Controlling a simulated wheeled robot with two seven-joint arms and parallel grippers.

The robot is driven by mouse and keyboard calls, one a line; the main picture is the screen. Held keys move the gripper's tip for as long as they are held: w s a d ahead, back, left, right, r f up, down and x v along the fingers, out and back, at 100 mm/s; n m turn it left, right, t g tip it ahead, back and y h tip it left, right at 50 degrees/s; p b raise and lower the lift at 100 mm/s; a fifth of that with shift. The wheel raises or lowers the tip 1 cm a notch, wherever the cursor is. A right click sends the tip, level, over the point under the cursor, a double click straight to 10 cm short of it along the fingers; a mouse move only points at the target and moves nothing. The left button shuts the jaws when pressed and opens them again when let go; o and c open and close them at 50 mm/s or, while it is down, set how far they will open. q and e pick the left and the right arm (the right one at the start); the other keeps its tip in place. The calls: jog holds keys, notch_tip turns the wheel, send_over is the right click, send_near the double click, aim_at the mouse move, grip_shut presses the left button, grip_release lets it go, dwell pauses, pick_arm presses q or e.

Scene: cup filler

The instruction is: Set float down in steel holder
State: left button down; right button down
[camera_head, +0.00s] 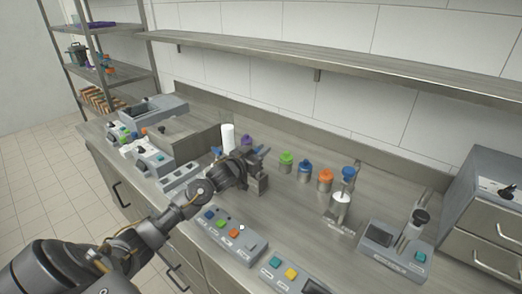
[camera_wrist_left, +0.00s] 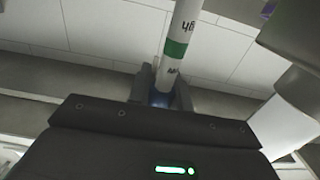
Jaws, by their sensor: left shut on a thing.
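My left gripper (camera_head: 262,168) is shut on the float (camera_wrist_left: 177,50), a slim white tube with a green band and dark lettering in the left wrist view. The float rises from between the fingertips, slightly tilted in that view, with a bluish part at its lower end. In the head view the float cannot be picked out clearly, since my gripper and wrist cover that spot. A grey metal block (camera_head: 263,185) shows right below the fingers; I cannot tell whether it is the steel holder or whether the float touches it. My right gripper is not in view.
A white cylinder (camera_head: 227,136) stands behind my left wrist. Green (camera_head: 286,162), blue (camera_head: 305,168) and orange (camera_head: 325,179) capped containers stand to the right. Button panels (camera_head: 231,235) line the front edge. A shelf (camera_head: 330,65) runs along the wall.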

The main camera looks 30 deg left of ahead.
pick_arm(q)
jog(key=c, duration=1.7)
grip_release()
jog(key=shift+f, duration=0.15)
jog(key=o, duration=0.4)
jog(key=shift+r, duration=0.25)
jog(key=s, duration=0.4)
jog(key=s+b, duration=0.1)
jog(key=s, duration=0.3)
jog(key=s+a+b, duration=0.1)
jog(key=s, duration=0.3)
